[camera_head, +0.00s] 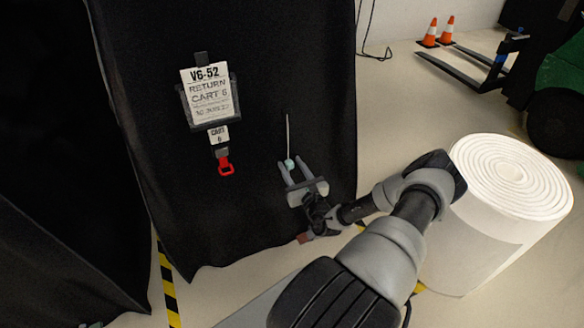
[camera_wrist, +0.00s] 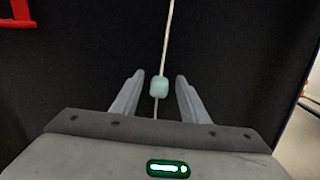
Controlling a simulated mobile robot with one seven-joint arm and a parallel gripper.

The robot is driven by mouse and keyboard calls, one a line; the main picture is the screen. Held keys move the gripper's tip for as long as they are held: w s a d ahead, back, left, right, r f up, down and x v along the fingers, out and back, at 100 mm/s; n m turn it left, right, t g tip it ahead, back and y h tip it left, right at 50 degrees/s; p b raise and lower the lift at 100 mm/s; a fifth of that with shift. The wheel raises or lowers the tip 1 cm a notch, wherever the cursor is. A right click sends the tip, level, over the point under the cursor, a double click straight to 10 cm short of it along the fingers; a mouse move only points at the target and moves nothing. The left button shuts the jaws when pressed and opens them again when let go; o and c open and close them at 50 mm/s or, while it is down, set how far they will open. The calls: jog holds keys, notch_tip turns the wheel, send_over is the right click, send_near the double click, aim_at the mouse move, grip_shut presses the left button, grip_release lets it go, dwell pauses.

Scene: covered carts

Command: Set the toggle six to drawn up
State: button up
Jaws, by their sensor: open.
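The toggle is a small pale teal bead (camera_wrist: 159,87) on a thin light cord (camera_wrist: 168,35) that hangs down the black cover of the cart labelled "Return Cart 6". In the head view the bead (camera_head: 289,163) sits at the lower end of the visible cord (camera_head: 287,135). My gripper (camera_head: 289,167) is open in front of the cover. In the wrist view its two fingers (camera_wrist: 159,82) stand on either side of the bead, with a gap on each side. A short piece of cord shows below the bead. Whether the cord continues behind my gripper is hidden.
A white label (camera_head: 208,96) and a red pull ring (camera_head: 226,168) hang left of the cord. A large white roll (camera_head: 480,220) stands right of my arm. Orange cones (camera_head: 430,33) and a forklift (camera_head: 560,90) are at the back right. Another covered cart (camera_head: 60,240) is at left.

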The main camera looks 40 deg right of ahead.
jog(key=shift+c, duration=0.2)
grip_shut()
notch_tip(320, 180, up, 11)
jog(key=p, duration=1.1)
jog(key=shift+r, duration=0.2)
jog(key=shift+f, duration=0.1)
jog(key=shift+o, duration=0.2)
grip_release()
jog(key=p+v, duration=0.1)
jog(key=v, duration=1.6)
jog(key=shift+s, duration=0.25)
jog(key=shift+d, duration=0.1)
